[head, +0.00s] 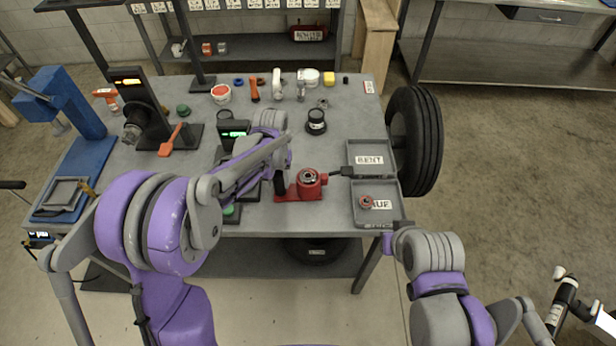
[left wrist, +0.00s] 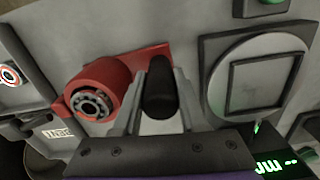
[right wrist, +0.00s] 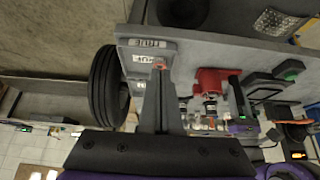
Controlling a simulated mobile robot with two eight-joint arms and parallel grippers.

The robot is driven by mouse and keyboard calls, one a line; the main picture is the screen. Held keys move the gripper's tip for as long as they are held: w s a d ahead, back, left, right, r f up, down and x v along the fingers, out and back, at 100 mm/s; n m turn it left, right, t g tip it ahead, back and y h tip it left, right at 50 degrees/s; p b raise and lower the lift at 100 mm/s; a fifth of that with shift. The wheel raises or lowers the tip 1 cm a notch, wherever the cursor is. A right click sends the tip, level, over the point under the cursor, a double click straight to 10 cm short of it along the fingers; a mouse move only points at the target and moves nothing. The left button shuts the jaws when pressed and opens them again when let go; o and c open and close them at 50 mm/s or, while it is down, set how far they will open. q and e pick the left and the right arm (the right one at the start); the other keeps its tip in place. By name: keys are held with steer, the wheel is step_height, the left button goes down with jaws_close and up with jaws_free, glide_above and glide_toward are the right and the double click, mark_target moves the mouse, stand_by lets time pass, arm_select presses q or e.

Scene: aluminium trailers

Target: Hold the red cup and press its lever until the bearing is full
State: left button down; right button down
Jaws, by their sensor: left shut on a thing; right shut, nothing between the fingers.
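The red cup (head: 308,188) stands on its red base at the front middle of the grey bench, with a bearing (head: 309,176) seated in its top. In the left wrist view the bearing (left wrist: 93,103) shows metal balls between its rings; how full it is I cannot tell. The black lever (left wrist: 160,88) rises beside the red cup (left wrist: 100,80). My left gripper (left wrist: 158,80) is shut on the lever, one finger on each side. My right gripper (right wrist: 160,78) is shut and empty, near the front right bench corner.
Two grey trays (head: 350,206) lie right of the cup, the rear marked BENT; a small reddish ring (head: 366,202) sits in the front one. A black tyre (head: 416,140) stands off the bench's right end. A black-topped pot (head: 316,122) stands behind the cup.

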stand_by(0.4)
step_height(320, 180, up, 6)
steer(key=m+y, duration=0.3)
steer(key=m, duration=1.5)
glide_above(342, 169)
steer(key=s+a, duration=0.1)
steer(key=a, duration=0.2)
steer(key=shift+s+a, duration=0.1)
step_height(342, 169, down, 8)
steer(key=d, duration=0.2)
steer(key=shift+d+f, duration=0.25)
steer(key=shift+d, duration=0.05)
steer(key=shift+f, duration=0.1)
steer(key=shift+d+f, duration=0.1)
steer(key=shift+f, duration=0.15)
steer(key=shift+d+f, duration=0.2)
steer(key=shift+f, duration=0.35)
steer(key=shift+d+f, duration=0.15)
steer(key=shift+f, duration=0.35)
stand_by(1.4)
